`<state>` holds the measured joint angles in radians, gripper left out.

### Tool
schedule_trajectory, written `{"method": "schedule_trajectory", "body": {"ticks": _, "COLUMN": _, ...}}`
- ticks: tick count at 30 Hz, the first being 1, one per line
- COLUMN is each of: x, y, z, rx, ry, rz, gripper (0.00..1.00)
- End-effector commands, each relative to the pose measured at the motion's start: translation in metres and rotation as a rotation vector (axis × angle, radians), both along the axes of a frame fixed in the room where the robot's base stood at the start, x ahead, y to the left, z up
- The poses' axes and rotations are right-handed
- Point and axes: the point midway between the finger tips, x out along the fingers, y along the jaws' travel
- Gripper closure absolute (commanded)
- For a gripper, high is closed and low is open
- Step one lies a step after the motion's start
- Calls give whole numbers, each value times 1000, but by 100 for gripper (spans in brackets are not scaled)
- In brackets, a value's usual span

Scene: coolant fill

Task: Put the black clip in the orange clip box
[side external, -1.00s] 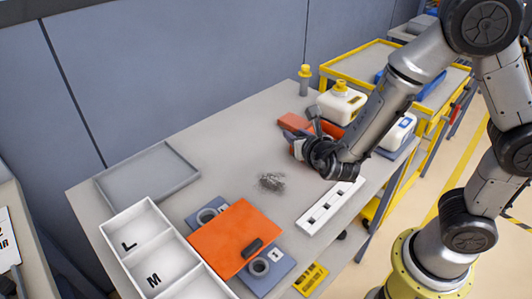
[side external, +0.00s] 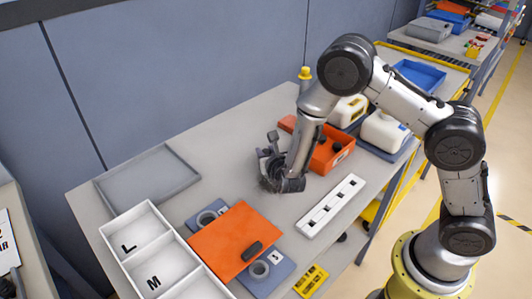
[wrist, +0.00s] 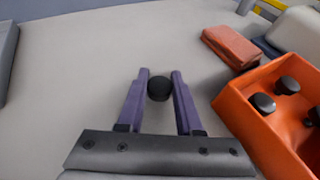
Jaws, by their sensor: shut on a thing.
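My gripper (wrist: 160,76) has purple fingers, shut on a round black clip (wrist: 159,88) that shows between the fingertips in the wrist view. In the side view my gripper (side external: 281,182) is low over the middle of the table, and the held clip is hidden there. The orange clip box (wrist: 238,122) is to the right of the gripper in the wrist view, apart from it. Several black pieces, one of them here (wrist: 264,103), are inside the box. In the side view the box (side external: 328,163) stands right of and behind the gripper, partly hidden by my arm.
A red-orange block (wrist: 230,46) lies beside the box. A white slotted strip (side external: 331,206) lies to the front right. An orange panel (side external: 228,235) with a black handle, a white L/M tray (side external: 167,246) and an empty grey tray (side external: 148,180) occupy the left side. White jugs stand behind the box.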

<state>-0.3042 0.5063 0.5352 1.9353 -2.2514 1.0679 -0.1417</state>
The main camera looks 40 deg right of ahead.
Motion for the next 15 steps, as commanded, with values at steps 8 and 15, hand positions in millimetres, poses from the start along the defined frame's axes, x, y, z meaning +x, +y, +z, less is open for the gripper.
{"method": "schedule_trajectory", "body": {"ticks": 8, "x": 0, "y": 0, "z": -5, "rx": 0, "ry": -2, "rz": 1, "gripper": 100}}
{"method": "schedule_trajectory", "body": {"ticks": 15, "x": 0, "y": 0, "z": -8, "rx": 0, "ry": -2, "rz": 1, "gripper": 60}}
